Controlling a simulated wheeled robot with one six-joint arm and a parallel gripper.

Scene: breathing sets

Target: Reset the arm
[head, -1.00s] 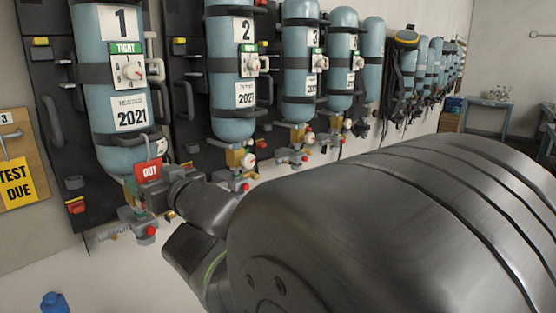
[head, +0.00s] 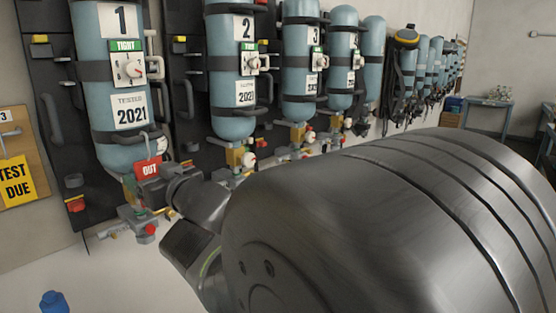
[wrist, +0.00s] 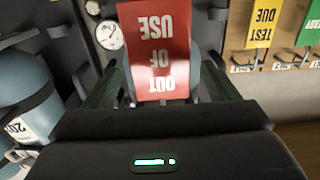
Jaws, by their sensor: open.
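The red "OUT OF USE" tag (head: 148,170) hangs by a pale loop low on the front of blue cylinder 1 (head: 112,85). In the wrist view the tag (wrist: 160,48) is upside down and directly ahead of my gripper. My gripper (wrist: 163,88) is open, with one dark finger on either side of the tag. Whether a finger touches the tag cannot be told. In the head view my gripper is close to the tag and the cylinder's lower end, and its fingertips are largely hidden.
A wooden tag board (head: 22,160) with a yellow "TEST DUE" tag (head: 15,183) is at the left. Blue cylinder 2 (head: 230,70) and several more line the wall to the right. Valve fittings (head: 135,225) sit below cylinder 1.

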